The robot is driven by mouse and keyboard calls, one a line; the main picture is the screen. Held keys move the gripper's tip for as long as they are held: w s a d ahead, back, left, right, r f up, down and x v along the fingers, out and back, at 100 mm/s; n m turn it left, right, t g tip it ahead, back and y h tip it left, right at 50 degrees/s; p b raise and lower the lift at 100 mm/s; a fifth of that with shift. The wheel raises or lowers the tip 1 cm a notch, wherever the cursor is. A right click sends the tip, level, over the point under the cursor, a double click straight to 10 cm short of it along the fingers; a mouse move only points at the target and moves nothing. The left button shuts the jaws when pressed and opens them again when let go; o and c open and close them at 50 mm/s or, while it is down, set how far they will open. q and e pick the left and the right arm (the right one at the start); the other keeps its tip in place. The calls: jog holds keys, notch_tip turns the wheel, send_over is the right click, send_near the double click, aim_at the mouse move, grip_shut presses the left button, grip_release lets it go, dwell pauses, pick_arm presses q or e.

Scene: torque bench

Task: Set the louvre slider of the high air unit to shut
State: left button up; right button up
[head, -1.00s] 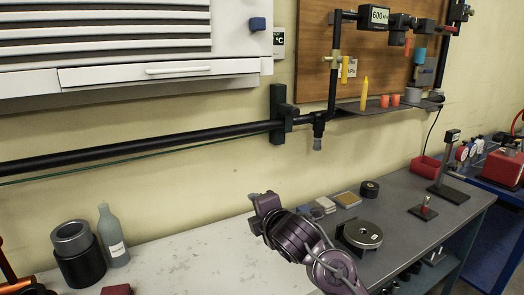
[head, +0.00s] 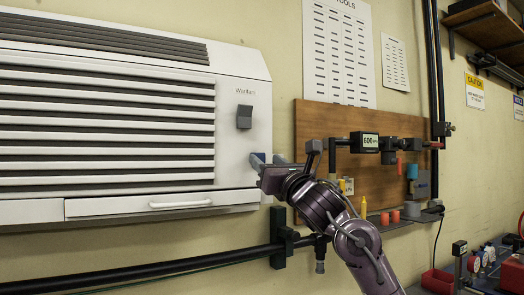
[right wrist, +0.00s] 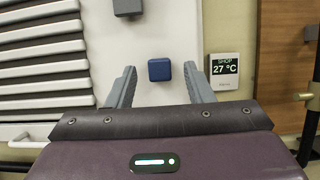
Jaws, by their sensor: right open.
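The white air unit (head: 240,75) with its louvre slats (head: 110,125) is high on the wall at the left. A blue block (right wrist: 159,70) sits on its right front panel, and a dark grey block (head: 244,117) sits above it. I cannot tell from any label which is the louvre slider. My right gripper (head: 271,161) is at the panel's lower right edge, open. In the right wrist view its fingers (right wrist: 160,80) stand either side of the blue block, with gaps on both sides. In the head view the gripper partly hides this block. My left gripper is out of view.
A drawer-like flap with a handle (head: 180,204) runs under the slats. A thermostat display (right wrist: 224,70) is on the wall right of the unit. A black pipe (head: 150,265) runs below. A wooden board (head: 310,125) with gauges and a shelf is to the right.

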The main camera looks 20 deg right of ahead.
aim_at(261, 156)
jog(key=shift+p+x, duration=0.5)
jog(key=shift+x, duration=0.75)
jog(key=shift+w+a+r, duration=0.1)
jog(key=shift+w+r, duration=0.15)
jog(key=shift+w, duration=0.1)
jog(key=shift+c, duration=0.2)
grip_shut()
